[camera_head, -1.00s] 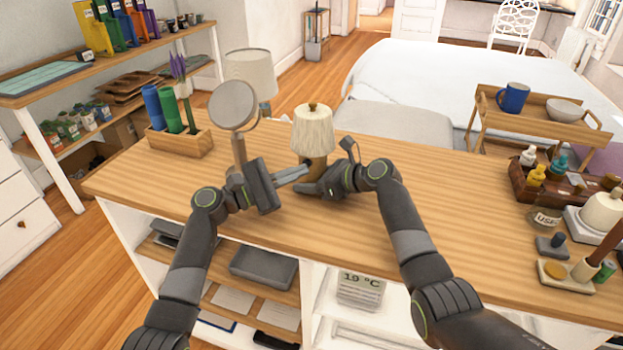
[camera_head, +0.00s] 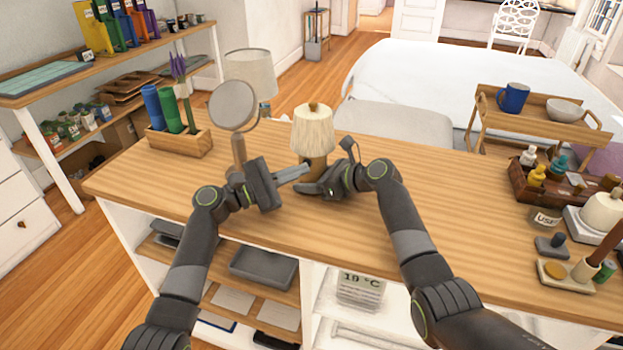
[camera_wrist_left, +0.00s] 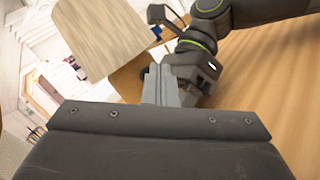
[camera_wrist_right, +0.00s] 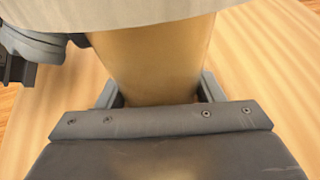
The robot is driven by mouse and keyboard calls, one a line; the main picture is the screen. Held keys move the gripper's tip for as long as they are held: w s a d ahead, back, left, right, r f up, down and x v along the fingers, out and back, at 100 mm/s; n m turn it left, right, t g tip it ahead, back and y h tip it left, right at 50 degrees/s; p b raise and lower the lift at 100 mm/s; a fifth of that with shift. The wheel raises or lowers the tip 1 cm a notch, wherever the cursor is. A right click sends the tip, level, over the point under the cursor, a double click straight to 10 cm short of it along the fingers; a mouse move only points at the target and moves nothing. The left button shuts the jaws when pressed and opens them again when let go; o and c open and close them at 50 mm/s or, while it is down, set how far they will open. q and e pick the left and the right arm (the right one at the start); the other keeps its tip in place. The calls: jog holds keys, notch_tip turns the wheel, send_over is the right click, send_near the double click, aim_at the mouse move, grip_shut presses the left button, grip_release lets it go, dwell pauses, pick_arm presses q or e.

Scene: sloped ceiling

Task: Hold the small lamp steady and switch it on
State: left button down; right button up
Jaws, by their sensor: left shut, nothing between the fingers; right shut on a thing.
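The small lamp (camera_head: 313,131) stands upright on the wooden counter, with a pale pleated shade and a tan wooden base. My right gripper (camera_head: 318,187) is shut on the lamp's base from the right. The right wrist view shows the base (camera_wrist_right: 155,60) between its two fingers, under the shade's rim. My left gripper (camera_head: 304,172) is shut and empty, its fingertips close to the left side of the base below the shade. In the left wrist view the shade (camera_wrist_left: 103,38) is beyond the left fingers. I cannot tell whether the left tips touch the lamp. No switch is visible.
A round mirror (camera_head: 233,106) on a stand is just behind my left gripper. A wooden planter (camera_head: 180,143) stands at the counter's left end, and a larger lamp (camera_head: 250,73) is behind. A bottle tray (camera_head: 520,187) is at the right. The counter between is clear.

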pick_arm(q)
jog(key=shift+s+a, duration=0.15)
jog(key=shift+s, duration=0.25)
jog(key=shift+s+a, duration=0.35)
jog(key=shift+s, duration=0.6)
jog(key=shift+s+a, duration=0.35)
jog(key=shift+s, duration=0.55)
jog(key=shift+s+a, duration=0.35)
jog(key=shift+s, duration=0.6)
pick_arm(e)
jog(key=o, duration=1.3)
